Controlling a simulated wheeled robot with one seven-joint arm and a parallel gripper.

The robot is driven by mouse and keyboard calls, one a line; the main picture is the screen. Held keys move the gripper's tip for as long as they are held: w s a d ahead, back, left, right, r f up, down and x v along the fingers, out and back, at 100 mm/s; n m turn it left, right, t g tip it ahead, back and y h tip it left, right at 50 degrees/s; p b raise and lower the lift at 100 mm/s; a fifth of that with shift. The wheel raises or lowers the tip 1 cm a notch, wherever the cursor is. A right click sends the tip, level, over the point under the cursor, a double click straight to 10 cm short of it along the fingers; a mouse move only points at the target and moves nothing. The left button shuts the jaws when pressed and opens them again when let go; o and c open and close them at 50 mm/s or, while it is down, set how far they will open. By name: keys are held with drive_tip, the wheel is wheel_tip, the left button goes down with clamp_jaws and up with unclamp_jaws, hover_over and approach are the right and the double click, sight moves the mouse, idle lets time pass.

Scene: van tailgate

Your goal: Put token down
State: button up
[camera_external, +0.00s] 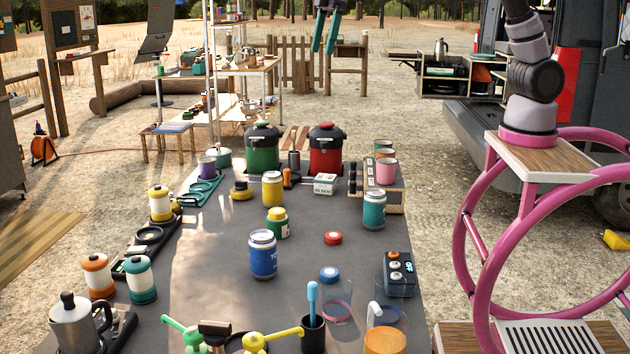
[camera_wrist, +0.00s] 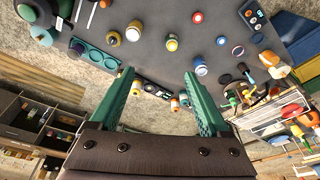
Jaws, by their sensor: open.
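My gripper (camera_external: 324,48) hangs at the top of the outside view, with its green fingers apart. It also shows in the wrist view (camera_wrist: 159,74), open, with nothing between the fingers. No piece is clearly recognisable as the token. A small red round piece (camera_external: 333,238) lies flat on the grey table (camera_external: 210,290), right of its middle. A red round piece also shows near the top of the wrist view (camera_wrist: 197,17). My gripper is high up and well apart from it.
A blue jar (camera_external: 263,255), a green-and-yellow jar (camera_external: 277,223) and a teal jar (camera_external: 374,210) stand near the red piece. Green (camera_external: 262,150) and red (camera_external: 326,150) canisters stand at the back. Clear containers and a dark control box (camera_external: 398,274) stand at front right. Table is bare at front left-centre.

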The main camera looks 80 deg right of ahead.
drive_tip(key=s+d+r+m+t, duration=0.1)
drive_tip(key=s+d+r+m, duration=0.1)
drive_tip(key=s+d+r, duration=0.3)
drive_tip(key=s+d+r+m, duration=0.1)
drive_tip(key=s+d+r, duration=0.15)
drive_tip(key=s, duration=0.45)
drive_tip(key=s+d+f+m+t, duration=0.1)
drive_tip(key=s+d+m+t, duration=0.1)
drive_tip(key=s, duration=1)
drive_tip(key=s+d+f+m+t, duration=0.1)
drive_tip(key=s+d+m, duration=0.2)
drive_tip(key=s, duration=0.9)
drive_tip(key=shift+d+f+m+t, duration=0.4)
drive_tip(key=shift+m, duration=0.8)
